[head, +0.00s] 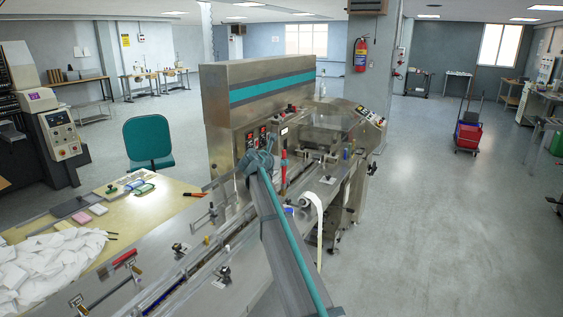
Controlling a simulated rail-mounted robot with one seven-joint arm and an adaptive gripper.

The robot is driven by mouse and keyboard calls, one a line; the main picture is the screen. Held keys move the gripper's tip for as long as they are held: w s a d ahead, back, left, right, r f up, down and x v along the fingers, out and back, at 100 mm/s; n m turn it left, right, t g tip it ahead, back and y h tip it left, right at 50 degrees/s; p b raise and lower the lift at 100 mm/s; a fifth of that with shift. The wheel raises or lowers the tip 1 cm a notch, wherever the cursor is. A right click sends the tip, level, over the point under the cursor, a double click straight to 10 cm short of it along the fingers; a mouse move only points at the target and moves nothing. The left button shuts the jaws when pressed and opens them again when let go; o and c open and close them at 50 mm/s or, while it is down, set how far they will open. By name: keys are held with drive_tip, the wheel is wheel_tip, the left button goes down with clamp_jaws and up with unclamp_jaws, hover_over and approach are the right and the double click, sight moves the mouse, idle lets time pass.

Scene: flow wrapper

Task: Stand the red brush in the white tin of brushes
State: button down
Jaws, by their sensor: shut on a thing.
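My gripper (258,160) is at the far end of my arm, over the machine's near side. It is small and its fingers are hard to make out. A slim upright red thing (284,164) shows just right of it and looks like the red brush in its grasp; the exact contact is too small to see. I cannot pick out the white tin of brushes; it may be hidden behind my arm or too small to tell.
The steel flow wrapper (230,122) with a teal stripe rises behind my gripper. A white film strip (312,206) hangs at right. A table (150,208) with white wrappers (52,265) is at left, by a teal chair (148,138). The right floor is mostly open.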

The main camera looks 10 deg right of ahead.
drive_tip(key=b, duration=0.3)
hover_over(282, 188)
drive_tip(key=shift+s+a+f, duration=0.1)
drive_tip(key=shift+s+f, duration=0.05)
drive_tip(key=shift+f, duration=1.05)
drive_tip(key=shift+s+a+f, duration=0.1)
drive_tip(key=shift+f, duration=1.05)
drive_tip(key=shift+f+b, duration=0.7)
drive_tip(key=shift+f, duration=3.05)
drive_tip(key=c, duration=1)
unclamp_jaws()
drive_tip(key=v, duration=1.2)
